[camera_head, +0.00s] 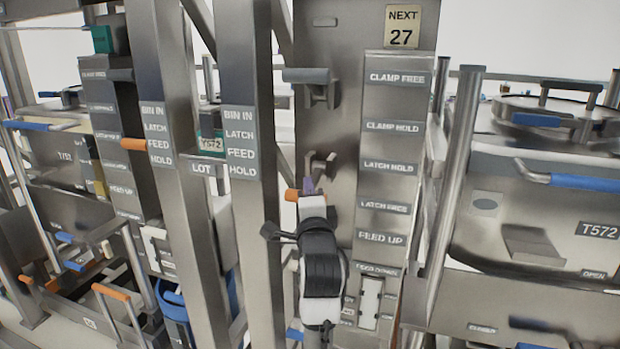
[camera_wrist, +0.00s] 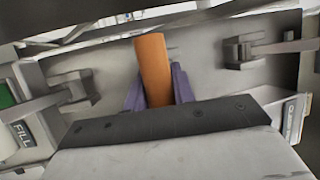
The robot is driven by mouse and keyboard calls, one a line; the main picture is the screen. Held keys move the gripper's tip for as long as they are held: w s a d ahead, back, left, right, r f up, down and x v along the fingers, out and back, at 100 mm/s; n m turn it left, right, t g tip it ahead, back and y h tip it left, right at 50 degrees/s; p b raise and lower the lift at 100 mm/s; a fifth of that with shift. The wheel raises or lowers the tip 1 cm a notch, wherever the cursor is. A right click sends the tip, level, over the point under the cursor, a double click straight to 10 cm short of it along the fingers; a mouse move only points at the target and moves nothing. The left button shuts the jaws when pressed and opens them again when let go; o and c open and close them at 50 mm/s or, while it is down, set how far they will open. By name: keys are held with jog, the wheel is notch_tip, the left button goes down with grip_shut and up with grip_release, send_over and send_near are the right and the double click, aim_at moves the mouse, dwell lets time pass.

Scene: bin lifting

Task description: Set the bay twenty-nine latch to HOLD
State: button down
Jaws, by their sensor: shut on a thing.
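My gripper (camera_head: 307,188) is at the tall grey panel (camera_head: 340,140) in the middle of the head view. Its purple fingers are shut on an orange lever grip (camera_head: 291,195), which stands between them in the wrist view (camera_wrist: 152,62). The panel's label strip includes LATCH HOLD (camera_head: 389,167) and, below it, LATCH FREE (camera_head: 384,208). The grip's height is nearer LATCH FREE in the head view, but the oblique angle leaves the exact setting unclear. My wrist hides part of the lever and lower panel. A plate (camera_head: 402,27) above bears the number 27; I read no 29.
A grey lever (camera_head: 307,75) juts from the panel above my gripper. Steel posts (camera_head: 247,140) stand close on the left. Another orange grip (camera_head: 135,144) is on a left panel. A lidded bin marked T572 (camera_head: 530,205) stands right, behind a post (camera_head: 455,180).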

notch_tip(320, 180, up, 3)
jog(key=g+p, duration=0.1)
jog(key=p, duration=0.3)
jog(key=shift+s+f+m+g, duration=0.1)
jog(key=shift+s+m+g, duration=0.05)
jog(key=shift+m+g, duration=0.2)
jog(key=r+p, duration=0.1)
jog(key=p, duration=0.1)
jog(key=shift+r+p, duration=0.3)
jog(key=shift+r, duration=0.05)
jog(key=shift+w+d+r+p, duration=0.1)
jog(key=shift+w+r+p, duration=0.1)
jog(key=shift+r+p, duration=0.4)
jog(key=shift+w+r+p, duration=0.15)
jog(key=shift+r+p, duration=0.2)
jog(key=shift+r, duration=0.35)
jog(key=c, duration=1.2)
grip_release()
jog(key=shift+w, duration=0.1)
jog(key=shift+o, duration=0.2)
jog(key=shift+w+d+f+h, duration=0.1)
jog(key=shift+w+f+h, duration=0.05)
jog(key=shift+h, duration=0.15)
